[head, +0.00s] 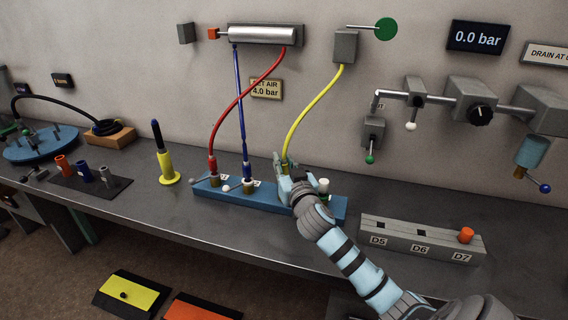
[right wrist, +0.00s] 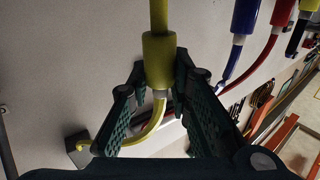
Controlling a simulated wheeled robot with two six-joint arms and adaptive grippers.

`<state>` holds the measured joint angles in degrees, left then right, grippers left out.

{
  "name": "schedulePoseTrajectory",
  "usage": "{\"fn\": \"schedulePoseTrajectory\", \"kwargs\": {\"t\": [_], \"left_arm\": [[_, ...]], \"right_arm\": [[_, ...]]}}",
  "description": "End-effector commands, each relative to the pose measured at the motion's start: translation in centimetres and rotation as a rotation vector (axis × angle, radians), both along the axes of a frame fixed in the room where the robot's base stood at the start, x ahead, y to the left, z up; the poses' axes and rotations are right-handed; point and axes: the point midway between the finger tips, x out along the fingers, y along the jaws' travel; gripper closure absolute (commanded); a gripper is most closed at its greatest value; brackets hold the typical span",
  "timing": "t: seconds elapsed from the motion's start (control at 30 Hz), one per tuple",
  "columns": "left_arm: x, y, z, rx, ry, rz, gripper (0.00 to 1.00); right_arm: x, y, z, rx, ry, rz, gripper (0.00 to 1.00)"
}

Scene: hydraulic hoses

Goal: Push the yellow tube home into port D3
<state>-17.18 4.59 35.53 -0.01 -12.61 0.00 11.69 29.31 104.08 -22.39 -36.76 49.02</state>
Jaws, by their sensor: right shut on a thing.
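The yellow tube (head: 310,108) hangs from a grey wall box and curves down to the blue port block (head: 333,205). My right gripper (head: 285,168) is shut on the yellow tube's lower end, just above the block. In the right wrist view, the fingers (right wrist: 160,85) close on either side of its thick yellow sleeve (right wrist: 158,60); a pale collar and thinner yellow hose show beyond. Port D3 is hidden behind my right gripper, so I cannot tell how deep the end sits. My left gripper is out of view.
A red hose (head: 213,135) and a blue hose (head: 240,115) run into the block left of the yellow tube. A white-topped fitting (head: 324,186) stands close right of my gripper. A grey block (head: 420,240) labelled D5 to D7 lies further right, with bare bench around it.

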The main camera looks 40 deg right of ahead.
Motion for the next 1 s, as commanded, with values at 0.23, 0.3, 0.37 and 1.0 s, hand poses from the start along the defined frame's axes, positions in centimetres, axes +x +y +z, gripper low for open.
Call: {"fn": "schedulePoseTrajectory", "kwargs": {"t": [0.23, 0.3, 0.37, 1.0], "left_arm": [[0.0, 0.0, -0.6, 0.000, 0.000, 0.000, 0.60], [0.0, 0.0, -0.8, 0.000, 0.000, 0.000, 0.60], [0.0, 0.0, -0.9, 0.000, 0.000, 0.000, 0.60], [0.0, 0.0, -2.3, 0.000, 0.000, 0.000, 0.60]], "right_arm": [[0.0, 0.0, -0.7, 0.000, 0.000, 0.000, 1.00], [0.0, 0.0, -0.9, 0.000, 0.000, 0.000, 1.00], [0.0, 0.0, -1.1, 0.000, 0.000, 0.000, 1.00], [0.0, 0.0, -2.7, -0.001, 0.000, 0.000, 1.00]]}}
